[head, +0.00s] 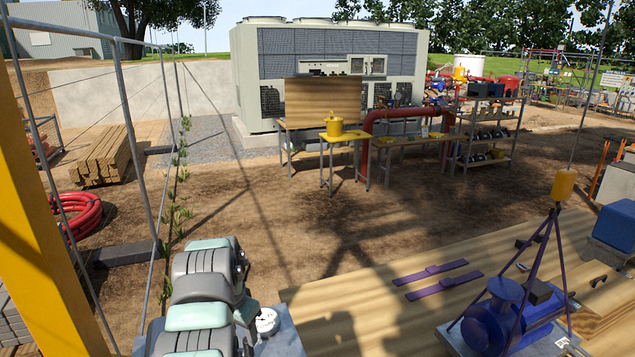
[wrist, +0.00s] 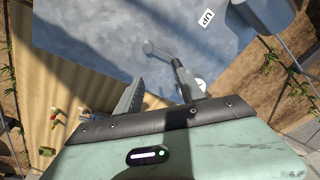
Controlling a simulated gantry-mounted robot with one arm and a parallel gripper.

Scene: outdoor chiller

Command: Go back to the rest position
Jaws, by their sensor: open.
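My gripper (wrist: 158,90) shows at the middle of the wrist view, its two fingers apart with nothing between them. It points over a grey metal surface (wrist: 100,40) that carries a white label reading "UP" (wrist: 206,18). A white round part (wrist: 195,87) is partly hidden behind the right finger. In the head view my folded arm stands at the lower left, and its links hide the gripper.
A wooden table (head: 390,315) at the lower right bears purple straps (head: 440,278) and a blue pump (head: 510,315) with purple slings. Wire fencing (head: 140,150) and a yellow post (head: 40,220) stand at the left. Bare ground lies beyond, before the chiller (head: 340,45).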

